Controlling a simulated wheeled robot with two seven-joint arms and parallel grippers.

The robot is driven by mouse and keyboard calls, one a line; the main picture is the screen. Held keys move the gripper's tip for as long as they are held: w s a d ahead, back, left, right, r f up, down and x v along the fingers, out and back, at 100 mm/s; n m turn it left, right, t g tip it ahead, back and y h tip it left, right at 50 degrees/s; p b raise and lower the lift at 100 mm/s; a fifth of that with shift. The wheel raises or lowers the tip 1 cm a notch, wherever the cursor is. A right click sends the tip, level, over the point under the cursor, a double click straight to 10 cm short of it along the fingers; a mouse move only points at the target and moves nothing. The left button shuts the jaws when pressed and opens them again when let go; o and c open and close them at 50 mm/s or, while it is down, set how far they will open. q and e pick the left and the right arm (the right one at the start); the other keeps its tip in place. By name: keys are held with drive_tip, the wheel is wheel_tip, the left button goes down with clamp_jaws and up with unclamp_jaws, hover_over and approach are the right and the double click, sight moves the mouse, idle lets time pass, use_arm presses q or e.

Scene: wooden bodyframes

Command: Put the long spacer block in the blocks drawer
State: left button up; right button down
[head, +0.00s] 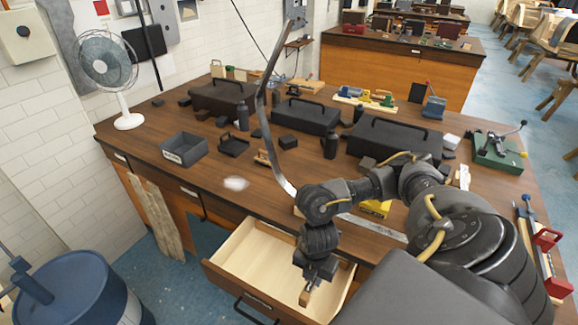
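The open drawer (255,262) below the table's front edge has a pale wooden inside, and the part I can see is bare. My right gripper (309,287) reaches down over the right part of this drawer. It is shut on a small wooden block (305,297), which looks like the long spacer block seen nearly end-on. The block appears held above the drawer floor, near the front panel; its exact height is hard to tell. My gripper and arm hide the drawer's right part. My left gripper is not in view.
The wooden workbench (215,178) holds black toolboxes (300,117), a grey bin (184,149) and a green-based tool (497,152). A white fan (105,65) stands at the back left. A blue barrel (75,290) stands on the floor at the lower left.

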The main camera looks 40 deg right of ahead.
drive_tip(key=w+f, duration=0.3)
drive_tip(key=w, duration=0.1)
drive_tip(key=w+f, duration=0.3)
drive_tip(key=w, duration=0.1)
drive_tip(key=w+f, duration=0.3)
drive_tip(key=w, duration=0.2)
drive_tip(key=shift+w+a+f+b, duration=0.1)
drive_tip(key=shift+a+f+b, duration=0.1)
drive_tip(key=shift+b, duration=0.2)
drive_tip(key=shift+w+f, duration=0.2)
drive_tip(key=shift+f, duration=1.55)
drive_tip(key=shift+f, duration=0.1)
drive_tip(key=c, duration=1.3)
unclamp_jaws()
drive_tip(key=shift+o, duration=0.2)
